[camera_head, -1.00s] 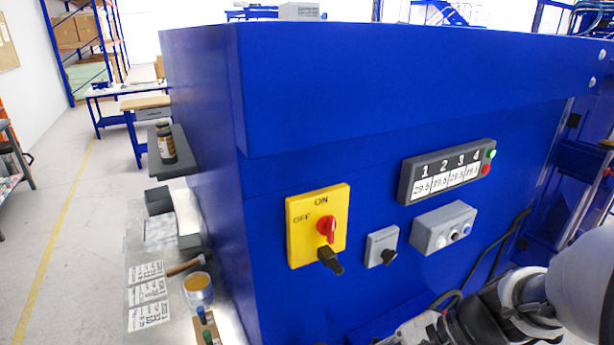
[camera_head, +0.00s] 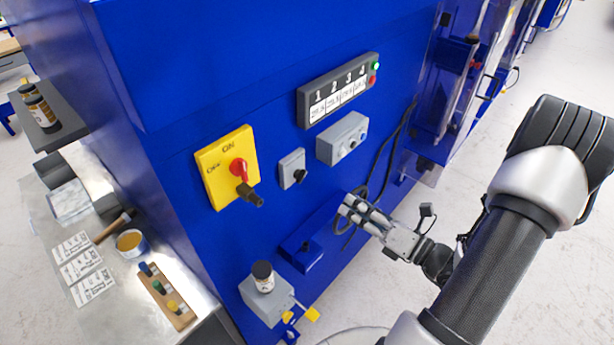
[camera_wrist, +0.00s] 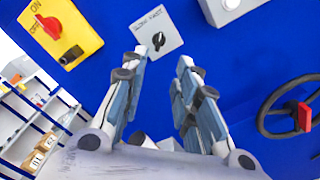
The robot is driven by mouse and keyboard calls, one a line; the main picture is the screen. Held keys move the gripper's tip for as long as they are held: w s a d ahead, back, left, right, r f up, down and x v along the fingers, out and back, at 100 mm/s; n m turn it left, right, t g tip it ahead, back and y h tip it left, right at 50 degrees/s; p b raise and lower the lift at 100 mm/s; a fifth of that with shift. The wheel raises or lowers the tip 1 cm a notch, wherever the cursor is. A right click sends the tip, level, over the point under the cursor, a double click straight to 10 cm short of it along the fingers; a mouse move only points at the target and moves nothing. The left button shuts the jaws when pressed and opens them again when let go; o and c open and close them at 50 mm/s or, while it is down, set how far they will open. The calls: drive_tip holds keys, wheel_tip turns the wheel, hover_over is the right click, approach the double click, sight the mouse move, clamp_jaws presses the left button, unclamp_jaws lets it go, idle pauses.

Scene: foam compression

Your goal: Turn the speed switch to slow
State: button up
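The speed switch (camera_head: 292,168) is a small grey plate with a black knob on the blue machine front, right of the yellow ON/OFF switch. In the wrist view the speed switch (camera_wrist: 157,33) shows a SLOW/FAST label, and its black knob lies ahead of my gripper (camera_wrist: 163,65). My gripper (camera_head: 346,210) is to the right of and below the switch in the head view, apart from it. Its fingers are spread with nothing between them. The knob's exact setting is too small to read.
A yellow ON/OFF switch (camera_head: 227,168) with a red knob sits left of the speed switch. A grey button box (camera_head: 342,139) and a numbered display (camera_head: 338,90) are at right. A grey block with a jar (camera_head: 263,277) stands below. A black cable hangs behind my gripper.

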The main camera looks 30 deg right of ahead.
sight(304, 177)
drive_tip(key=x, duration=1.5)
drive_tip(key=shift+s, duration=0.1)
drive_tip(key=shift+c, duration=0.2)
clamp_jaws()
